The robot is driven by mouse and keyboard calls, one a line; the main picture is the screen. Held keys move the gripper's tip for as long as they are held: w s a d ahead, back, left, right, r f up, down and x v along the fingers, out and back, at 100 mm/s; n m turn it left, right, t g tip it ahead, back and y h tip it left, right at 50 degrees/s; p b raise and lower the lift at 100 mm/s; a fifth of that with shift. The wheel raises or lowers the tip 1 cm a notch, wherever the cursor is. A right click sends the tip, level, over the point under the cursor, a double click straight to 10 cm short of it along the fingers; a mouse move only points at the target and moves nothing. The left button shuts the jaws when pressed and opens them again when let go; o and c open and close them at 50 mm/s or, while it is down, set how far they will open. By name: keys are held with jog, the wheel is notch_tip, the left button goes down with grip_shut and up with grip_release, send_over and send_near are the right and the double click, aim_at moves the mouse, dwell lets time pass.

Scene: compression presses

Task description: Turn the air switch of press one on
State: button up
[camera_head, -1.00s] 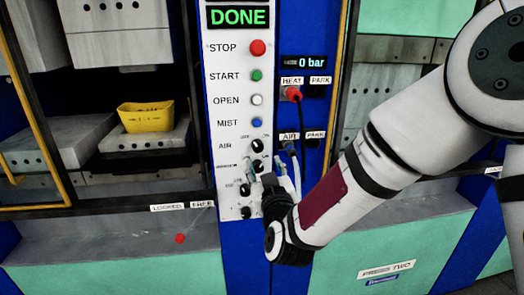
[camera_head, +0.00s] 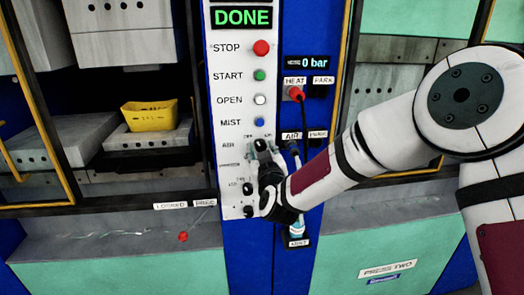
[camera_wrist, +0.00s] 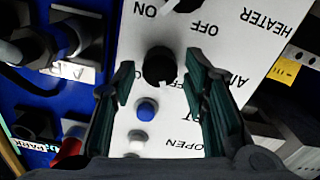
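The control panel (camera_head: 231,105) of the press is white, with a column of labelled buttons and black knobs. The black air knob (camera_wrist: 158,66), in line with the AIR label, shows upside down in the wrist view. My gripper (camera_wrist: 162,75) is open, with one dark-green-padded finger on each side of this knob. I cannot tell whether the fingers touch it. In the head view my gripper (camera_head: 265,158) is at the panel beside the AIR row and largely covers the knob. The knob's pointer direction is not clear.
The blue mist button (camera_wrist: 147,109) and white open button (camera_wrist: 138,137) are close to the fingers. Right of the panel, a red plug (camera_head: 296,93) with a black cable sits under a 0 bar display (camera_head: 308,62). A yellow bin (camera_head: 150,115) stands inside the left press.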

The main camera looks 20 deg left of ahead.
grip_shut()
jog(key=shift+m, duration=0.5)
jog(key=m, duration=0.5)
jog(key=shift+m, duration=0.3)
jog(key=m, duration=0.5)
jog(key=shift+b, duration=0.3)
jog(key=shift+m, duration=0.3)
jog(key=shift+r, duration=0.1)
jog(key=shift+o, duration=2.1)
grip_release()
